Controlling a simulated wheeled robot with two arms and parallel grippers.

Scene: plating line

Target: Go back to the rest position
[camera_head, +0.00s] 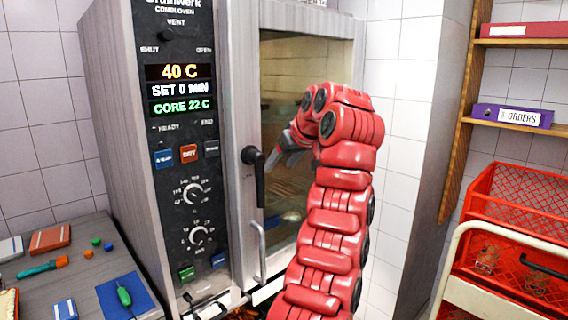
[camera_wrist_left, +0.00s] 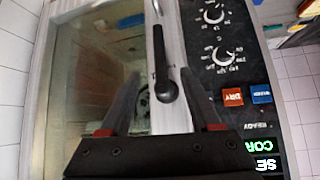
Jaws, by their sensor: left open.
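The combi oven (camera_head: 185,120) stands at the centre left of the head view, and its glass door looks shut. The black door handle (camera_head: 260,180) hangs downward at the door's left edge. My left gripper (camera_head: 280,148) is in front of the glass, just right of the handle; my red arm hides part of it. In the left wrist view my open left gripper (camera_wrist_left: 160,82) has its fingers spread, with the handle (camera_wrist_left: 160,60) showing between them. I cannot tell the depth gap, but nothing is gripped. My right gripper is in neither view.
A grey counter (camera_head: 75,265) at left carries a blue mat (camera_head: 110,300) and small coloured items. At right are red mesh crates (camera_head: 515,200) and a wooden shelf with a purple orders binder (camera_head: 512,115). A pale curved rail (camera_head: 465,240) stands in front of the crates.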

